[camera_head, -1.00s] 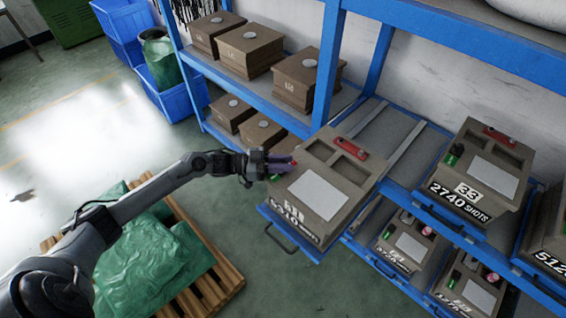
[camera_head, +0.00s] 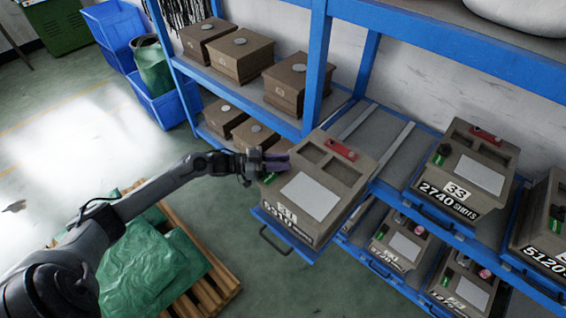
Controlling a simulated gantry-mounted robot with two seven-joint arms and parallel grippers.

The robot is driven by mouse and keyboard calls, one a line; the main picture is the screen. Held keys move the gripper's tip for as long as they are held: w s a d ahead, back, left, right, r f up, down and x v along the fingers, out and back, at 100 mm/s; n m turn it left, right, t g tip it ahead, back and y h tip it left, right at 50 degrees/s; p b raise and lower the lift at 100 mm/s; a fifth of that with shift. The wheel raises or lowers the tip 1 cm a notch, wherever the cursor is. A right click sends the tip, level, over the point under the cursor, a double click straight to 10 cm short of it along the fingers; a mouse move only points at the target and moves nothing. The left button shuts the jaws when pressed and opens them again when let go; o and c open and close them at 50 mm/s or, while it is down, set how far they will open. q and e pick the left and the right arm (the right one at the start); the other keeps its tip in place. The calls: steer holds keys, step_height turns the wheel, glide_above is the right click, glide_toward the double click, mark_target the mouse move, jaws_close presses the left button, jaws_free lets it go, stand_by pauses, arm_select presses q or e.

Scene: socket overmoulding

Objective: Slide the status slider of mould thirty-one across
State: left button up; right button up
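A brown-grey mould (camera_head: 335,193) sits on a pulled-out blue drawer (camera_head: 275,225) in the middle of the view. Its front number label (camera_head: 286,213) is blurred, perhaps 31. Its top has a pale plate (camera_head: 312,196), two recesses and a red bar (camera_head: 342,149). A small green patch (camera_head: 268,178) shows at its left corner, where the status slider seems to be; the slider's knob is hidden by my gripper. My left gripper (camera_head: 276,163) is at this corner, its dark purple fingers over the mould's left edge. Whether they touch or grip anything is unclear. My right gripper is out of view.
Mould 33 (camera_head: 467,175) stands to the right on the blue rack, with more moulds on the shelf below. Brown boxes (camera_head: 297,82) fill the shelves behind. A pallet (camera_head: 215,285) with green sacks lies at the lower left.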

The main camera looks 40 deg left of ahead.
arm_select(q)
steer(key=o, duration=0.3)
steer(key=shift+s, duration=0.1)
steer(key=v, duration=1)
steer(key=shift+s+a, duration=0.25)
steer(key=shift+a, duration=0.1)
